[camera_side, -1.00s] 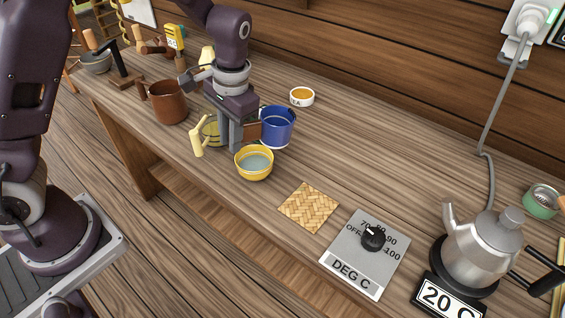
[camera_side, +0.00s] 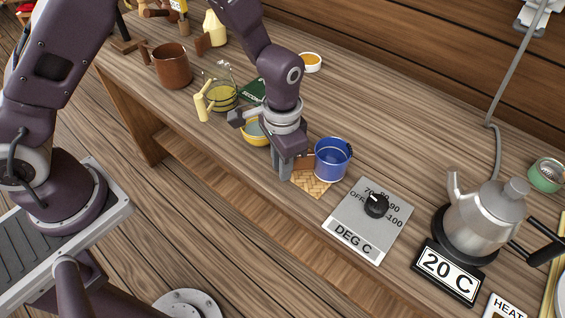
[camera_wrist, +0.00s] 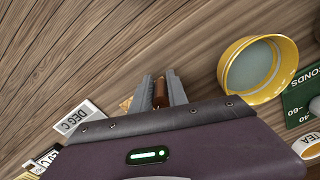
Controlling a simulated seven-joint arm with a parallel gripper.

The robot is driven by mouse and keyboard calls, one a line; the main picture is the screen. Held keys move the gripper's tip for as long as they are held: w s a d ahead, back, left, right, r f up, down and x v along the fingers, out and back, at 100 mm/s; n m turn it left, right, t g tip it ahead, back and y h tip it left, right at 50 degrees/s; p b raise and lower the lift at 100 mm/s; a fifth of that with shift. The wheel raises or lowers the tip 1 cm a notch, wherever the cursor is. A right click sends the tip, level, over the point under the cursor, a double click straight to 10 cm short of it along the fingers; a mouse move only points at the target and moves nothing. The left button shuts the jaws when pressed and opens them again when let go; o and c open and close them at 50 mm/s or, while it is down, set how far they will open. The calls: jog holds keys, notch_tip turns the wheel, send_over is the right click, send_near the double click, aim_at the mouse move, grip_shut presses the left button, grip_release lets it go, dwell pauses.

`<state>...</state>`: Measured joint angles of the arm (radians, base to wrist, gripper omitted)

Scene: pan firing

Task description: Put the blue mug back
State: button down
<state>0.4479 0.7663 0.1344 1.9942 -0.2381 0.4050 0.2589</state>
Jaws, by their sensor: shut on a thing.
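The blue mug (camera_side: 333,160) is upright in the side view, above or on the right part of the woven mat (camera_side: 312,187); I cannot tell if it touches. My gripper (camera_side: 287,168) points down at the mug's left, shut on its brown handle (camera_side: 304,161). In the wrist view the brown handle (camera_wrist: 160,93) shows between my two fingers (camera_wrist: 160,90). The mug's body is hidden there behind my gripper housing.
The grey dial panel (camera_side: 350,218) lies just right of the mat, with a kettle (camera_side: 482,225) beyond. The yellow bowl (camera_wrist: 232,84) sits close by, partly behind my wrist in the side view (camera_side: 250,138). A glass jug (camera_side: 224,96) and brown mug (camera_side: 172,66) stand farther left.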

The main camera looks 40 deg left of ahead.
jog(key=c, duration=1.3)
grip_release()
jog(key=shift+f, duration=0.1)
notch_tip(320, 180, up, 12)
jog(key=shift+w, duration=0.1)
jog(key=shift+a+r, duration=0.1)
jog(key=shift+r, duration=0.3)
jog(key=s+a+r+n+t+h, duration=0.1)
jog(key=s+a+r, duration=0.2)
jog(key=r, duration=0.2)
jog(key=s+a+r+n+t, duration=0.1)
jog(key=s+a+r, duration=0.2)
jog(key=r, duration=0.3)
jog(key=s+a+r+n+t, duration=0.1)
jog(key=s+a, duration=0.2)
jog(key=s, duration=0.3)
jog(key=s+a+r+n+t+y, duration=0.1)
jog(key=s+a+r+t, duration=0.1)
jog(key=s, duration=0.5)
jog(key=shift+s+a+t, duration=0.15)
jog(key=shift+a+t, duration=0.15)
jog(key=shift+a, duration=0.45)
